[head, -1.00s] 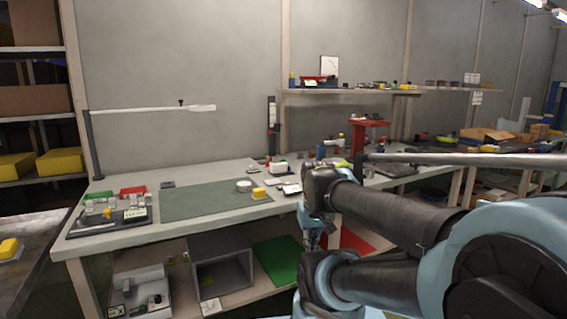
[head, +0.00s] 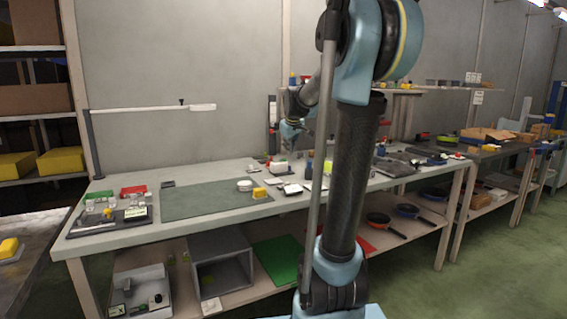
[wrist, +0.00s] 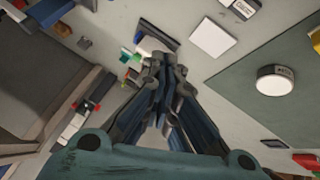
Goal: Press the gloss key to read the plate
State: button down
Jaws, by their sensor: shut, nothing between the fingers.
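My gripper (head: 289,132) hangs above the back of the workbench, with my arm folded up and over it. In the wrist view the gripper (wrist: 165,65) points down with its fingers together and nothing between them. A flat white plate-like piece (wrist: 213,38) lies on the bench past the fingertips; a pale flat piece (head: 292,188) shows in the head view. A small device with a display (wrist: 243,8) sits at the top edge of the wrist view. I cannot tell which item carries the gloss key; no key label is readable.
A white round piece (head: 244,185) and a yellow block (head: 259,193) sit on the green mat (head: 190,203). Red and green trays and small parts stand at the bench's left. A shelf (head: 400,92) runs behind. My upright arm hides part of the bench.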

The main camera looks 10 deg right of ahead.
jog(key=w+r+n+t, duration=0.1)
jog(key=w+r+n, duration=0.1)
jog(key=w, duration=1.4)
jog(key=shift+a+r+t, duration=0.25)
jog(key=shift+r+t, duration=0.15)
jog(key=shift+r, duration=0.25)
jog(key=shift+f, duration=0.1)
jog(key=shift+f, duration=4.3)
jog(key=shift+f, duration=0.85)
jog(key=shift+s+r, duration=0.1)
jog(key=shift+r, duration=0.8)
jog(key=shift+r, duration=2.55)
